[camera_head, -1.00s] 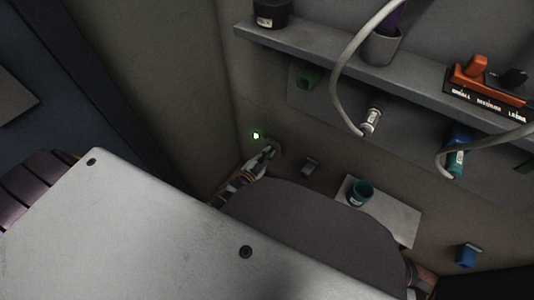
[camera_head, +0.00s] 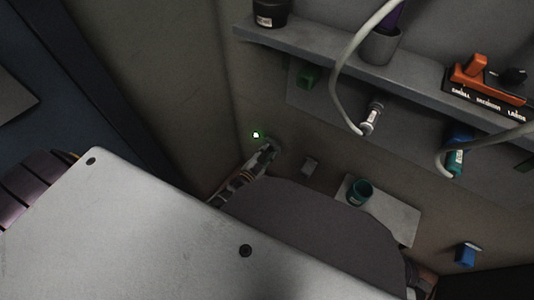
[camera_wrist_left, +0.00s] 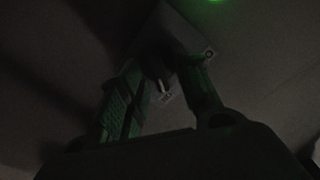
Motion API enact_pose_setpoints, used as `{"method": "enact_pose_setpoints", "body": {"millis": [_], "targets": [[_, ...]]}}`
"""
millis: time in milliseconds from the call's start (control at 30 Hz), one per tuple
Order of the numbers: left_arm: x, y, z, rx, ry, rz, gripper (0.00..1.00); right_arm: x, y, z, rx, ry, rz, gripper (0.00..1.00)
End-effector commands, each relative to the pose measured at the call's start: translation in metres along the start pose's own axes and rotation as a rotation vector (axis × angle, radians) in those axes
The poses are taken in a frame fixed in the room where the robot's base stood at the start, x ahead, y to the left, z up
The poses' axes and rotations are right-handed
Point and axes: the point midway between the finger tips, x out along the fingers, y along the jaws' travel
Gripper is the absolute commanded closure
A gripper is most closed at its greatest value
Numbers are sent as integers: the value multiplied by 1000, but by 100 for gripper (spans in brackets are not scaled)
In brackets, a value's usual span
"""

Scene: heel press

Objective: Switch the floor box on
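The floor box (camera_wrist_left: 178,34) is a dark grey block low by the wall corner, at the top middle of the left wrist view. A green light (camera_head: 256,134) glows beside it; its glow (camera_wrist_left: 213,1) also shows in the left wrist view. My left gripper (camera_head: 268,146) reaches down at the box in the head view. In the left wrist view its two fingers (camera_wrist_left: 160,88) stand apart, tips close to the box. A small pale part (camera_wrist_left: 164,94) shows between them; whether they touch it is too dark to tell. My right gripper is not in view.
A wall shelf (camera_head: 345,58) holds a black jar (camera_head: 271,12), a grey cup (camera_head: 381,47) and an orange tool block (camera_head: 487,84). Hoses hang below it. A blue block (camera_head: 466,255) is at right.

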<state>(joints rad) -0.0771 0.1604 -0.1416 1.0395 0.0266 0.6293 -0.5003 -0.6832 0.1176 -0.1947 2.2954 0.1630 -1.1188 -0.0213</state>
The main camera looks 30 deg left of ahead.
Motion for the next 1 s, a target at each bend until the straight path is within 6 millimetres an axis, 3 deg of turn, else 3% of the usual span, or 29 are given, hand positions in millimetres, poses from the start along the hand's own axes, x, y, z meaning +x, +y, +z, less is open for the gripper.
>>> {"method": "enact_pose_setpoints", "body": {"millis": [367, 1000], "targets": [[-19, 0, 1, 0, -1, 0, 67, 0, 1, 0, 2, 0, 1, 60], [-80, 0, 1, 0, -2, 1, 67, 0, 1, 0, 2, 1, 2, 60]]}}
